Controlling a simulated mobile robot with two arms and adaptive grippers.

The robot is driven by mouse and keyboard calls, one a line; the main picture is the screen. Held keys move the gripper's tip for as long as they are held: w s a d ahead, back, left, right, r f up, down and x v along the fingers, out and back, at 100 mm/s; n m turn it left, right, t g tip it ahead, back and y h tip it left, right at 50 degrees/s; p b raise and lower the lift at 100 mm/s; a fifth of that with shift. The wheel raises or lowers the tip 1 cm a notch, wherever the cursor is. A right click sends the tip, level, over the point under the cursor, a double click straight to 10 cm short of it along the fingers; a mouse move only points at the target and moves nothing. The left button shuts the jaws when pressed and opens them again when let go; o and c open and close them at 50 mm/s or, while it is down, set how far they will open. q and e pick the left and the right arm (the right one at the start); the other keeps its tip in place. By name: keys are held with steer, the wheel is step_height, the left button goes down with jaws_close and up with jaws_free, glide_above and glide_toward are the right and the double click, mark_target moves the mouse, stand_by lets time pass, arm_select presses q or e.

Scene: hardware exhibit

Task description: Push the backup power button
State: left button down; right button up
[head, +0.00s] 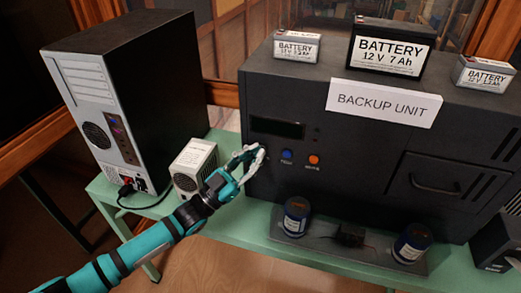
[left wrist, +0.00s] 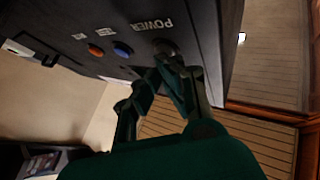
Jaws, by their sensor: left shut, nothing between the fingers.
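The dark backup unit (head: 345,145) with a "BACKUP UNIT" sign (head: 384,103) stands on the green table. In the left wrist view its front panel shows a round dark button (left wrist: 164,46) next to the word "POWER", upside down in that view. My left gripper (head: 254,156) is shut and empty at the left end of the button row, and hides that button in the head view. In the left wrist view the fingertips (left wrist: 170,66) are right at the button's edge; I cannot tell whether they touch it. My right gripper is not in view.
A blue button (head: 287,155) and an orange button (head: 314,160) sit to the right. Several batteries (head: 390,49) stand on top of the unit. A small white box (head: 194,167) and a PC tower (head: 125,90) are at left. Blue cans (head: 297,217) stand in front.

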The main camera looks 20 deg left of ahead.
arm_select(q)
steer(key=shift+s, duration=0.55)
steer(key=shift+p, duration=0.35)
steer(key=s+p, duration=0.2)
steer(key=s, duration=0.4)
steer(key=shift+p, duration=0.35)
steer(key=shift+a, duration=0.1)
